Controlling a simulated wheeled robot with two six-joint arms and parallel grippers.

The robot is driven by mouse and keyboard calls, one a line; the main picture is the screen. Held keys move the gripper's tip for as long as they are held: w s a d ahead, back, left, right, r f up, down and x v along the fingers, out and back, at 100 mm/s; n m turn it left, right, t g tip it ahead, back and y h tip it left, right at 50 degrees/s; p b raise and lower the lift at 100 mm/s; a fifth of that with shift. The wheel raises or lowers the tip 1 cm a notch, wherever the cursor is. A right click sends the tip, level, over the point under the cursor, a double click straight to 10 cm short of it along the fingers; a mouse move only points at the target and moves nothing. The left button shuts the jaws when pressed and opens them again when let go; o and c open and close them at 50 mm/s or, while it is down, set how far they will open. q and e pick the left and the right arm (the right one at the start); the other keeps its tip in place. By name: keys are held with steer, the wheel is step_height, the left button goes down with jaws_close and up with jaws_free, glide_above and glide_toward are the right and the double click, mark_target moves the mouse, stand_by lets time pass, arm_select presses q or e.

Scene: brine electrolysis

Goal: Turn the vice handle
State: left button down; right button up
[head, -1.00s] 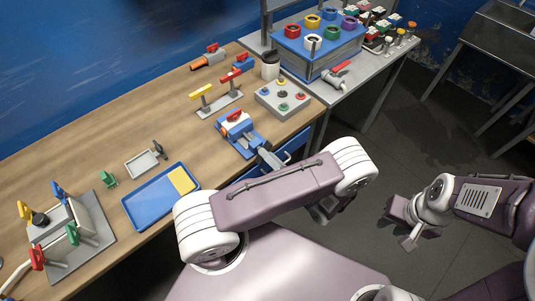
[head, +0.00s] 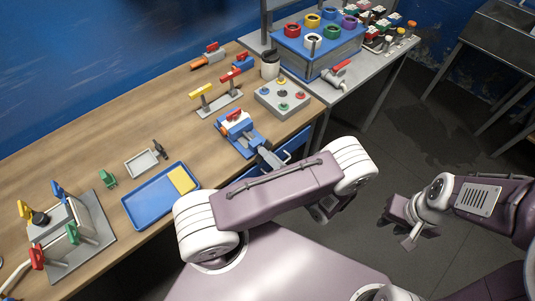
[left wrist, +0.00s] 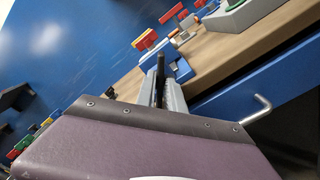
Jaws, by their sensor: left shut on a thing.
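The blue vice (head: 238,130), with a red and white part on top, sits at the front edge of the wooden bench. It also shows in the left wrist view (left wrist: 153,59). My left gripper (head: 266,156) is at the front of the vice. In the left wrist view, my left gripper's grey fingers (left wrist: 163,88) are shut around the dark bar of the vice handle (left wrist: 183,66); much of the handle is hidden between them. My right gripper (head: 402,222) hangs over the floor at the right, away from the bench; its jaw gap is not clear.
A grey box with coloured knobs (head: 283,98) stands right of the vice, and a blue tray (head: 150,208) lies to its left. A bent metal drawer handle (left wrist: 258,108) sticks out below the bench edge.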

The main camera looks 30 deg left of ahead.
arm_select(q)
steer(key=shift+f, duration=0.1)
steer(key=c, duration=1.5)
jaws_free()
steer(key=shift+d, duration=0.1)
steer(key=shift+d, duration=0.1)
steer(key=b+v, duration=0.2)
steer(key=v, duration=0.7)
